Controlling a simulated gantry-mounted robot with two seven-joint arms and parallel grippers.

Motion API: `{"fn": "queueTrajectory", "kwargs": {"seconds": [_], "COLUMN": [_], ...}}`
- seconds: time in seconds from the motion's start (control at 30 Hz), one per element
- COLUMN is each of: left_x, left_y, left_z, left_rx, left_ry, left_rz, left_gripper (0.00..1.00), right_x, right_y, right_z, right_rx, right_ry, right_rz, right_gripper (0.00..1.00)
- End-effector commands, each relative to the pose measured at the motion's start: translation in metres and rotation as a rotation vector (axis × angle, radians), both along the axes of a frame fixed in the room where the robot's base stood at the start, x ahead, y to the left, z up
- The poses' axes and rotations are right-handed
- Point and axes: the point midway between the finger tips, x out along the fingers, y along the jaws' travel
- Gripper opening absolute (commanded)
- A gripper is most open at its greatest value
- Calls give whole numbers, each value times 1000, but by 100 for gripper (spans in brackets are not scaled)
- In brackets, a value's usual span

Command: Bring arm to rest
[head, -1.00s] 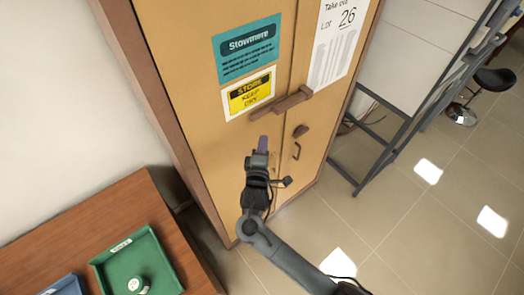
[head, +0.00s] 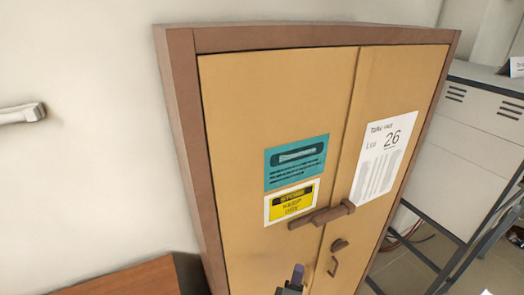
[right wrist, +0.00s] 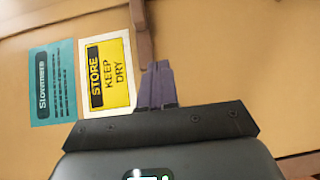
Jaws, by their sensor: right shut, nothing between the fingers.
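My right gripper (head: 297,276) shows at the bottom of the head view, in front of the tan cabinet (head: 270,95). In the right wrist view my right gripper's purple fingers (right wrist: 156,85) are together with nothing between them, apart from the cabinet front as far as I can tell. The cabinet's two doors are shut, with a brown bar handle (head: 321,214) across the seam and a smaller latch (head: 338,246) below it. My left gripper is in neither view.
The door bears a teal label (head: 296,161), a yellow "Keep dry" sign (head: 292,203) and a white "26" sheet (head: 384,157). A wooden table edge (head: 135,279) is at lower left. A grey metal unit (head: 450,150) stands to the right. A pale wall-mounted bar (head: 22,113) is at left.

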Motion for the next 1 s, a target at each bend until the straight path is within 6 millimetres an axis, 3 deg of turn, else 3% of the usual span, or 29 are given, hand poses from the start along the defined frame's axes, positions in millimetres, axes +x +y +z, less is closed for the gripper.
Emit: {"fn": "queueTrajectory", "kwargs": {"seconds": [0.1, 0.2, 0.3, 0.4, 0.53, 0.7, 0.83, 1.0], "left_x": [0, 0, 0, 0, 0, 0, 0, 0], "left_y": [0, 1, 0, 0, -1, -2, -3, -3], "left_z": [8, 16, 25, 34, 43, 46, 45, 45], "left_rx": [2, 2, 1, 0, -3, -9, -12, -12], "left_ry": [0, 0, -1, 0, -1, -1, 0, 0], "left_rz": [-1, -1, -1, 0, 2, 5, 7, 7], "left_gripper": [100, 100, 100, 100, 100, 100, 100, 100], "right_x": [-32, -75, -118, -162, -218, -271, -293, -321], "right_y": [-18, -46, -71, -89, -99, -96, -91, -85], "right_z": [-46, -79, -103, -114, -99, -51, -21, -18], "right_rx": [-10, 12, 99, 312, 660, 997, 1146, 1257], "right_ry": [92, 168, 266, 363, 494, 644, 699, 755], "right_rz": [-24, -51, -38, -14, -15, -123, -257, -455], "right_gripper": [0, 0, 0, 0, 0, 0, 0, 0]}}
